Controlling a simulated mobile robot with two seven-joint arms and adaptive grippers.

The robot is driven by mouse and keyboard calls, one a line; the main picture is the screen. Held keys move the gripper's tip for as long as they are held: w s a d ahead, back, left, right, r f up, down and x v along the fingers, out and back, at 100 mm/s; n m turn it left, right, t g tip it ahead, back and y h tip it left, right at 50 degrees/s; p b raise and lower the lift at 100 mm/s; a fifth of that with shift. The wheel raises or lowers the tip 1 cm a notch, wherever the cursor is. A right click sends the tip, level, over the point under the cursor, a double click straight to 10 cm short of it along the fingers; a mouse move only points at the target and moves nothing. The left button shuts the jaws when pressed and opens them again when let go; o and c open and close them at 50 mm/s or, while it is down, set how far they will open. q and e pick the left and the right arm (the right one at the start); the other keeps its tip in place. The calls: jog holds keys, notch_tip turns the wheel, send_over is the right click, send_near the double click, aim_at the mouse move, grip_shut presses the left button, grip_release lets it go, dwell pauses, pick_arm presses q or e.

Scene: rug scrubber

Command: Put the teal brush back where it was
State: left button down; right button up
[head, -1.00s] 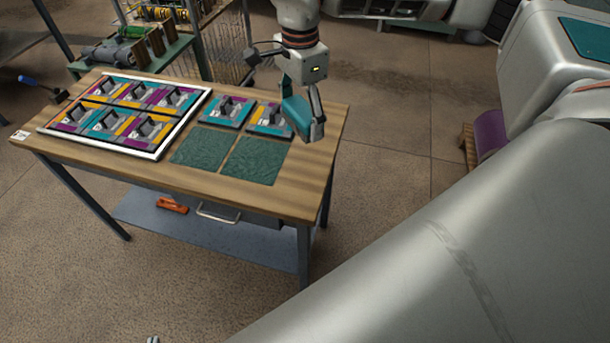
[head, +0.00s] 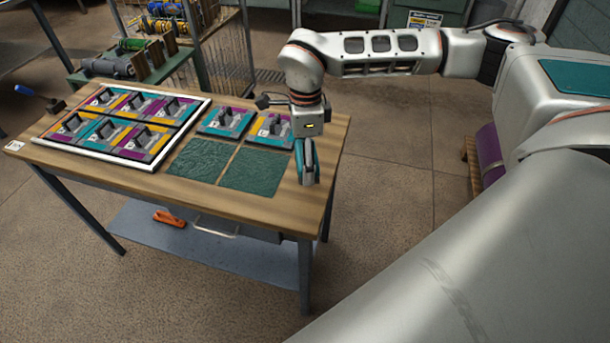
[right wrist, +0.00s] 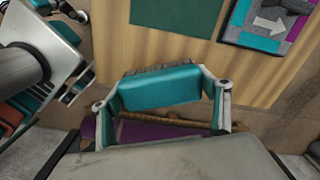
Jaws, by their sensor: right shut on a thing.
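My right gripper (head: 308,178) is shut on the teal brush (right wrist: 162,86). In the right wrist view the brush is a teal block between the two fingers, with grey bristles along its far edge. In the head view the gripper hangs over the right end of the wooden table (head: 270,207); the brush is hard to tell from the teal finger parts there. I cannot tell its height over the tabletop. Two dark green pads (head: 200,160) (head: 257,171) lie just left of the gripper.
A white-framed tray (head: 185,133) of patterned tiles with upright grey pieces fills the table's left. Two similar tiles (head: 224,122) (head: 270,131) stand behind the pads. An orange tool (head: 169,218) lies on the lower shelf. A purple roll (head: 489,150) is on the right.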

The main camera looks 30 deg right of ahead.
jog(key=shift+f, duration=2.9)
jog(key=shift+f, duration=0.15)
jog(key=o, duration=1.2)
notch_tip(320, 180, up, 11)
jog(key=shift+r+p, duration=0.2)
jog(key=shift+p, duration=0.1)
jog(key=shift+r, duration=0.4)
